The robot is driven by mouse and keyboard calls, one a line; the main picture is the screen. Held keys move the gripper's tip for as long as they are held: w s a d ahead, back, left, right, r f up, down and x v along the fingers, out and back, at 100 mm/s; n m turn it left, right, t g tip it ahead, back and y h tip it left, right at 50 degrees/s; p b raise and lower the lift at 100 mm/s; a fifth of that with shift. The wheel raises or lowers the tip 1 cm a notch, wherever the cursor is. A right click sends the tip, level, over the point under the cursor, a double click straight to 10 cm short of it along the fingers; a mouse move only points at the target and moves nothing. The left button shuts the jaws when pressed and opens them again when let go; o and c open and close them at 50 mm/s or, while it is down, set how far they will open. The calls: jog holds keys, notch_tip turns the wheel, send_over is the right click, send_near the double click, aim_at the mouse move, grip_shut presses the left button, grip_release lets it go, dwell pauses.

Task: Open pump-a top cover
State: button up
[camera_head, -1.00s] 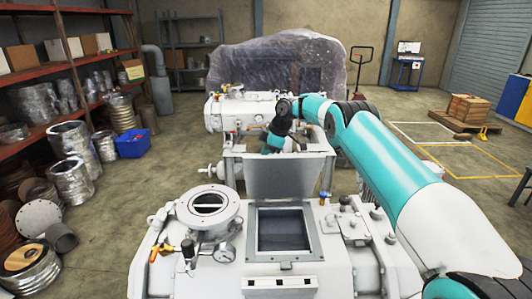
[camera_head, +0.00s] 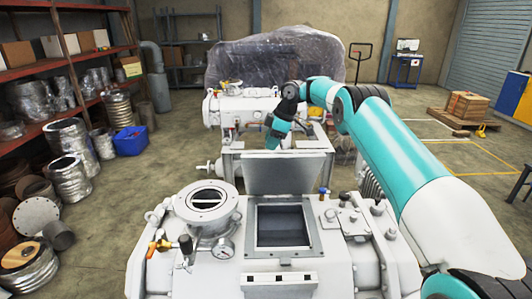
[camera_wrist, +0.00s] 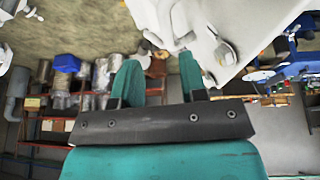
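The pump (camera_head: 325,265) fills the front of the head view, with a square opening (camera_head: 283,225) in its top. Its flat grey top cover (camera_head: 283,174) stands raised along the opening's far edge, leaning back. My gripper (camera_head: 275,141) is beyond and above the cover, pointing down; its fingertips are hard to make out there. In the wrist view my gripper (camera_wrist: 158,72) shows two teal fingers spread apart with nothing between them. A pale metal surface with bolts (camera_wrist: 240,32) shows past the fingers; I cannot tell which part it is.
A round port (camera_head: 208,201), a gauge (camera_head: 224,248) and an orange-handled valve (camera_head: 160,246) sit left of the opening. A second white machine (camera_head: 235,108) stands behind, before a plastic-wrapped object (camera_head: 275,58). Shelves (camera_head: 65,70) line the left.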

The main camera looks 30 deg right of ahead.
jog(key=p+v, duration=0.6)
jog(key=v, duration=0.7)
jog(key=shift+a, duration=0.15)
